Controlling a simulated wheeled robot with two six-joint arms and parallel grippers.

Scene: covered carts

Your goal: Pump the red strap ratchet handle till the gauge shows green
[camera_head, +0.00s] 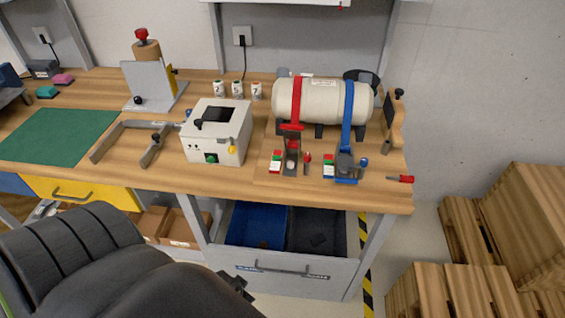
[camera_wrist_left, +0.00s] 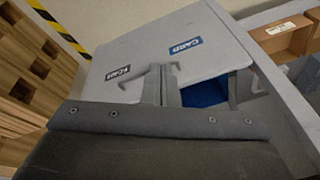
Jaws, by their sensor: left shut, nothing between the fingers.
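The red strap (camera_head: 297,101) runs over a cream tank on the bench. Its ratchet (camera_head: 291,152) sits in front of the tank, with a red-gripped handle (camera_head: 291,127) standing up at the top. A small red, white and green gauge (camera_head: 276,161) is left of the ratchet; its reading is too small to tell. My left gripper (camera_head: 237,286) is low in front of the bench, below the tabletop and well away from the ratchet. In the left wrist view its fingers (camera_wrist_left: 167,88) are shut and empty, in front of the drawer. My right gripper is out of view.
A blue strap (camera_head: 348,104) with its blue ratchet (camera_head: 346,168) and a second gauge (camera_head: 328,167) are right of the red one. A white box (camera_head: 217,130) stands to the left. The drawer handle (camera_head: 290,270) is near my left gripper. Wooden crates (camera_head: 450,291) stand at right.

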